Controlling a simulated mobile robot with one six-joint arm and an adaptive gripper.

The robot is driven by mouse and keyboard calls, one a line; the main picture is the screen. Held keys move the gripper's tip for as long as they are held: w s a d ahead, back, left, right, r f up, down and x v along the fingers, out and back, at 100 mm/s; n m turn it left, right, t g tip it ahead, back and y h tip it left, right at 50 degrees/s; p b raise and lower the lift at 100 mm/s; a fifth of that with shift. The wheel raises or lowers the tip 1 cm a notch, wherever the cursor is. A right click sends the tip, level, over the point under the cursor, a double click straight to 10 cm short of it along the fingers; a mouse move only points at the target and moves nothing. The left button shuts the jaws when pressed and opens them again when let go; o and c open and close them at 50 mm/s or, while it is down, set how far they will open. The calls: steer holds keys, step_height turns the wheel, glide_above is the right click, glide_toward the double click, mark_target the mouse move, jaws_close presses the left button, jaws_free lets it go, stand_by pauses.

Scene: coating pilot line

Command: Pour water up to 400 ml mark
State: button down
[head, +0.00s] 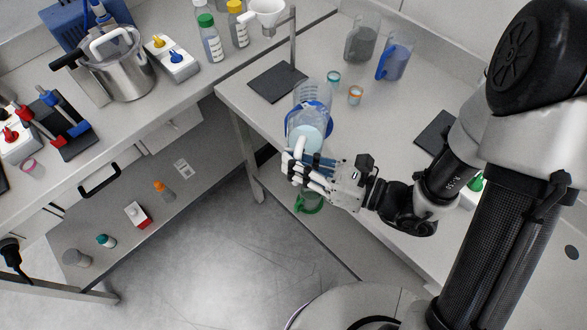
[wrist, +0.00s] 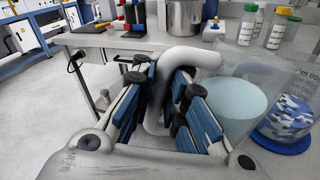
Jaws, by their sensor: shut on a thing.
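My gripper (head: 297,165) is shut on the pale handle (wrist: 186,57) of a clear jug, with the handle between its blue finger pads in the wrist view. Pale blue water (wrist: 232,108) shows in the jug; it also shows in the head view (head: 305,137). I cannot tell how far the jug is tilted. Just behind it, near the table's edge, stands a clear graduated vessel (head: 312,92) with a blue base (wrist: 287,118). The jug partly hides this vessel. I cannot read its marks or a water level in it, and no stream is visible.
Two jugs, one grey (head: 362,40) and one blue-handled (head: 395,60), stand behind on the table (head: 245,92). Two small jars (head: 355,95) and a stand on a dark plate (head: 277,82) are near the vessel. A green-based item (head: 309,204) is below my gripper.

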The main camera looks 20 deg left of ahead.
mark_target(298, 140)
steer(key=shift+w+r+b, duration=0.2)
steer(key=shift+r+b, duration=0.05)
steer(key=shift+b, duration=0.85)
steer(key=shift+w+a+r+m+h+p, duration=0.15)
steer(key=shift+w+r+m+p, duration=0.2)
steer(key=shift+r, duration=0.2)
steer(key=shift+w+a+r+m+h+p, duration=0.1)
steer(key=shift+w+r+m+h+p, duration=0.1)
steer(key=shift+r+m+p, duration=0.3)
steer(key=w+r+m+p, duration=0.1)
steer(key=w+r+p, duration=0.1)
steer(key=p, duration=0.2)
steer(key=shift+a+r+g, duration=0.15)
steer(key=shift+r+g, duration=0.05)
steer(key=shift+g, duration=0.2)
steer(key=shift+f+m, duration=0.1)
steer(key=shift+m, duration=0.15)
steer(key=shift+w+a+r+m+h+p, duration=0.3)
steer(key=shift+w+a+r+p, duration=0.15)
steer(key=shift+p, duration=0.8)
steer(key=shift+w+a+r+m+g+h+p, duration=0.15)
steer(key=shift+w+r+m+p, duration=0.4)
steer(key=shift+p, duration=1.05)
steer(key=shift+w+d+r+m+g+p, duration=0.1)
steer(key=shift+w+r+m+g+p, duration=0.15)
steer(key=shift+r+p, duration=0.9)
steer(key=shift+w+a+r+m+g+h+p, duration=0.1)
steer(key=shift+w+r+m+p, duration=0.3)
steer(key=shift+p, duration=1.6)
